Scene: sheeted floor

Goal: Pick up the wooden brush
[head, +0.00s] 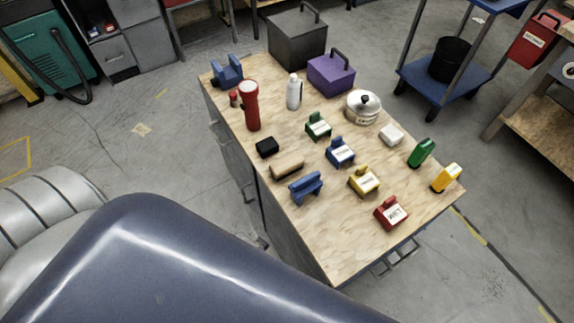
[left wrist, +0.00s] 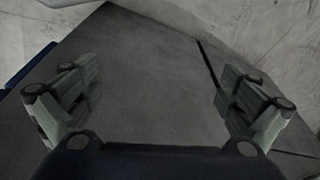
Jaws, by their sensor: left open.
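The wooden brush looks to be the tan, oblong block (head: 287,168) lying on the wooden tabletop (head: 315,245), near its left edge, in the head view. It lies between a small black block (head: 267,147) and a blue tool (head: 306,187). My left gripper (left wrist: 160,100) shows in the left wrist view, with its fingers wide apart and nothing between them. It faces a plain dark grey surface (left wrist: 150,60). The brush is not seen in that view. Neither gripper shows in the head view, where a large dark part of mine covers the lower left.
Several small coloured items sit to the right, including a red one (head: 391,212). The near tabletop corner is bare.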

